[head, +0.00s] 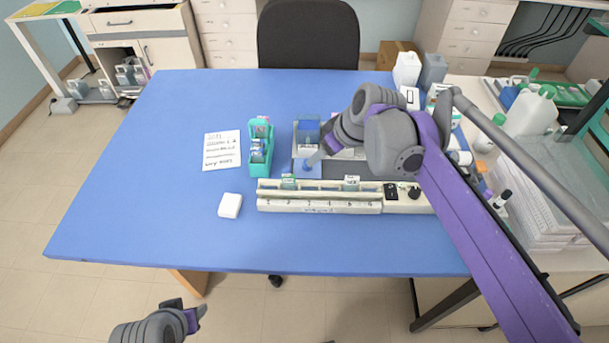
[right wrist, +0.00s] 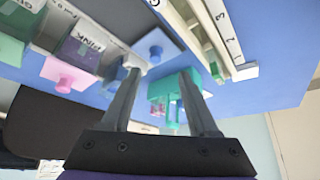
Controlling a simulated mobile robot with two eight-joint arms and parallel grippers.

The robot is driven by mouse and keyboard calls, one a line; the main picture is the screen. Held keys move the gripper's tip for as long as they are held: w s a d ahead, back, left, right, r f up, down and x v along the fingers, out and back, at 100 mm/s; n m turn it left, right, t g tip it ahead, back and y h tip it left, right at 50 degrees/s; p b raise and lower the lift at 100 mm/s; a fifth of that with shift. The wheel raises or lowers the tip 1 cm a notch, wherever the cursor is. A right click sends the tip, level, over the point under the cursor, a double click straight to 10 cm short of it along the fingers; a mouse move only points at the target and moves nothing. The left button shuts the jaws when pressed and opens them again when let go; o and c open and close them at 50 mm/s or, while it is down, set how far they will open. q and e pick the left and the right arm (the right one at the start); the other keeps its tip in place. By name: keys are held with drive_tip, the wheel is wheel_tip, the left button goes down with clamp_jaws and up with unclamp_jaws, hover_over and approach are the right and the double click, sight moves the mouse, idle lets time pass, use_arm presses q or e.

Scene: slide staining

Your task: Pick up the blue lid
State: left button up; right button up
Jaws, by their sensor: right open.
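The blue lid (right wrist: 152,42) is a flat light-blue square with a round blue knob, lying on the blue table in the right wrist view. I cannot tell how far the fingertips are from the knob. My left gripper (head: 188,312) is low at the bottom left, away from the table.
A long white numbered station (head: 320,206) lies in front of the lid. A teal slide holder (head: 261,148) stands to its left. A pink lid (right wrist: 66,76) and labelled jars (right wrist: 82,48) are close by.

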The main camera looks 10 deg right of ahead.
drive_tip(key=x, duration=0.6)
drive_tip(key=w+x, duration=0.1)
drive_tip(key=x, duration=0.2)
drive_tip(key=shift+d+r+b, duration=0.15)
drive_tip(key=shift+d+b, duration=0.1)
drive_tip(key=shift+b, duration=0.1)
clamp_jaws()
